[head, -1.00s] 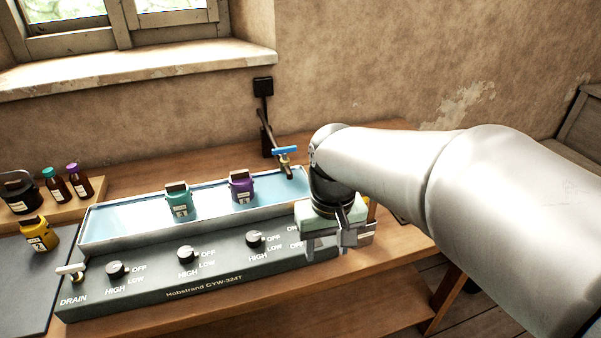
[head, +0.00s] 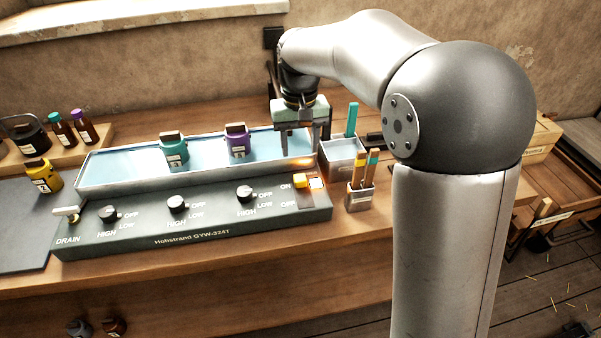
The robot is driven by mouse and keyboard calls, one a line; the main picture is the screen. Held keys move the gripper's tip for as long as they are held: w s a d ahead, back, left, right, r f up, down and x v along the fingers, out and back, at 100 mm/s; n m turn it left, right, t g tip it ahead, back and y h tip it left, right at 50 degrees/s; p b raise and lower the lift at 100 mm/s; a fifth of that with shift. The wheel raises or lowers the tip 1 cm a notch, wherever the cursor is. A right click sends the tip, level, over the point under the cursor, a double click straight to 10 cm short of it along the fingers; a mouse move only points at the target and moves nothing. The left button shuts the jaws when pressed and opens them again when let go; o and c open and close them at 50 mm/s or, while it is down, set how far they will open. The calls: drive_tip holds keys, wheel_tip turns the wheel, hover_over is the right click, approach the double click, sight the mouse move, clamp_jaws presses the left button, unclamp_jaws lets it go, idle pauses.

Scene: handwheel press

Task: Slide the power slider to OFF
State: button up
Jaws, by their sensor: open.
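The power slider (head: 299,181) is a small orange, lit piece at the right end of the dark control panel (head: 190,239). It sits beside the printed ON label, with a bright lit spot just to its right. I cannot read an OFF label for it. My gripper (head: 301,152) points down over the right end of the water bath, behind and above the slider. Its two fingers are apart with nothing between them, and it appears clear of the slider.
Three black knobs, the nearest to the slider being the right one (head: 246,194), line the panel. Teal (head: 173,151) and purple (head: 237,143) jars stand in the bath (head: 105,174). Right of the panel are a grey bin (head: 342,158) and a pen cup (head: 360,198).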

sight(300, 177)
wheel_tip(300, 177, down, 9)
drive_tip(key=shift+f, duration=0.2)
